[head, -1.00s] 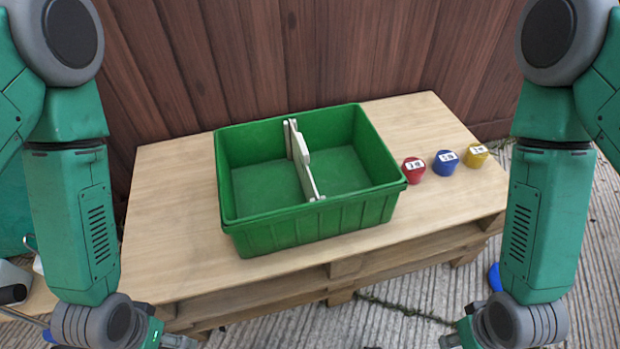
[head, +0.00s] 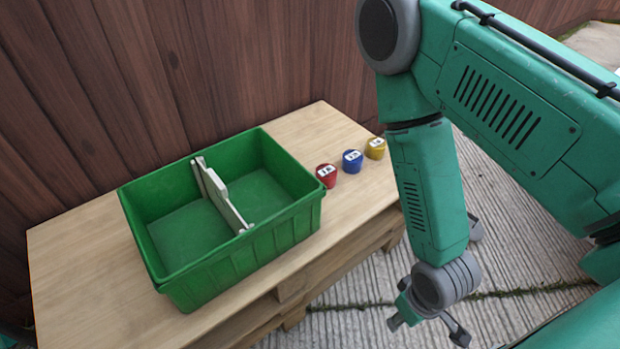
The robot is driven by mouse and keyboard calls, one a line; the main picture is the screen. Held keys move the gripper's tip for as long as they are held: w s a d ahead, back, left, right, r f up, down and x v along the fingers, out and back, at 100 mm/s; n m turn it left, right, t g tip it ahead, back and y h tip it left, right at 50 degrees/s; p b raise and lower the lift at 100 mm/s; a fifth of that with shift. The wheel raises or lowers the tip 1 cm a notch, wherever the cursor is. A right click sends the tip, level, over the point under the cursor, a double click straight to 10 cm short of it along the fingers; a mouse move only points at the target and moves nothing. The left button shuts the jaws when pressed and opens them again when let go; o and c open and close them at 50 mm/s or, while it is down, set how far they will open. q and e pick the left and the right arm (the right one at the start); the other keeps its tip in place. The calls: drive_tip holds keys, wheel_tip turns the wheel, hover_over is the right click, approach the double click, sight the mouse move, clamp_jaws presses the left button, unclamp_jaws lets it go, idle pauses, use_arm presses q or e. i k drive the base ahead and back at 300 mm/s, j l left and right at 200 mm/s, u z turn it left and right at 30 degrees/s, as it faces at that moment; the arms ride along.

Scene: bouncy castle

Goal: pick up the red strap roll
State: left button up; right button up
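The red strap roll (head: 327,176) stands on the wooden pallet table (head: 90,238), close to the right corner of the green crate. It has a white label on top. My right gripper (head: 427,334) hangs low in front of the table, over the paved ground, well apart from the roll. Its two fingers are spread with nothing between them. My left gripper is outside the picture.
A blue roll (head: 352,161) and a yellow roll (head: 375,148) stand in a row beyond the red one. The green crate (head: 240,262) has a pale divider (head: 221,196) and looks empty. A wooden fence (head: 180,75) rises behind the table.

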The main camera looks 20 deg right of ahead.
sight(327, 173)
drive_tip(key=l+z, duration=1.15)
drive_tip(key=j, duration=0.1)
